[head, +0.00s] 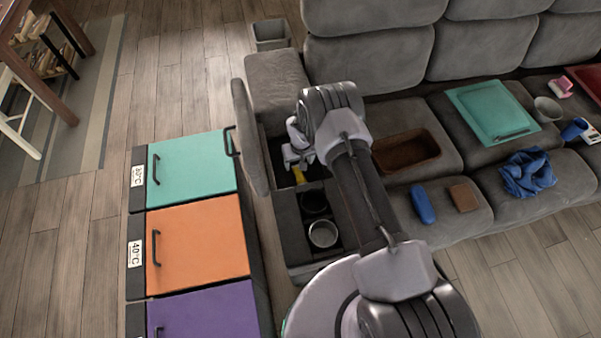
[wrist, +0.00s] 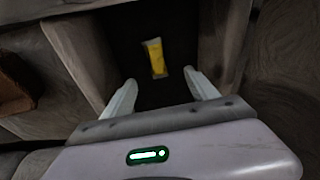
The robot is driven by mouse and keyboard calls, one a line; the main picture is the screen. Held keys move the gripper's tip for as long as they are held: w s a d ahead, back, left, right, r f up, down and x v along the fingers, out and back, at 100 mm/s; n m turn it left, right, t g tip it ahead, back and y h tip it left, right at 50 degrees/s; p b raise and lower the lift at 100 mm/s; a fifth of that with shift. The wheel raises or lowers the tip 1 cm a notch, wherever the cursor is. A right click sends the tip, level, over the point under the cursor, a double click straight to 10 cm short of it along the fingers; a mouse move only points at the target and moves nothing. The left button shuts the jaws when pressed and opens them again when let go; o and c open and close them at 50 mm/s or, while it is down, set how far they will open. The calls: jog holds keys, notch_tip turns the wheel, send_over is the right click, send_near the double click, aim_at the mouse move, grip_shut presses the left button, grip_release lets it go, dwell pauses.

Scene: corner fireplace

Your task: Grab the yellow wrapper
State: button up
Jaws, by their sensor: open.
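The yellow wrapper (wrist: 156,58) lies in a dark, deep compartment of the sofa's console, seen in the wrist view just beyond my fingertips. In the head view a small part of the yellow wrapper (head: 299,175) shows below my gripper. My gripper (wrist: 160,85) is open and empty, with its two fingers at the mouth of the compartment and the wrapper between and ahead of them. In the head view my gripper (head: 297,158) hangs over the compartment. The gap between fingers and wrapper is hard to judge.
The compartment has close walls, with a raised lid (head: 247,135) on its left. Cup holders with a metal cup (head: 323,233) sit in front. A brown tray (head: 406,150), a blue case (head: 423,205) and a teal lid (head: 492,112) lie on the sofa. Coloured-lid bins (head: 197,243) stand left.

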jog(key=b, duration=0.2)
send_over(299, 174)
jog(key=s, duration=0.1)
notch_tip(299, 174, down, 7)
jog(key=shift+s+a+r, duration=0.15)
jog(key=f+b, duration=0.2)
jog(key=f, duration=0.1)
jog(key=w+f+b, duration=0.1)
jog(key=f+b, duration=0.1)
jog(key=shift+d+f, duration=0.25)
jog(key=shift+r, duration=0.1)
grip_shut()
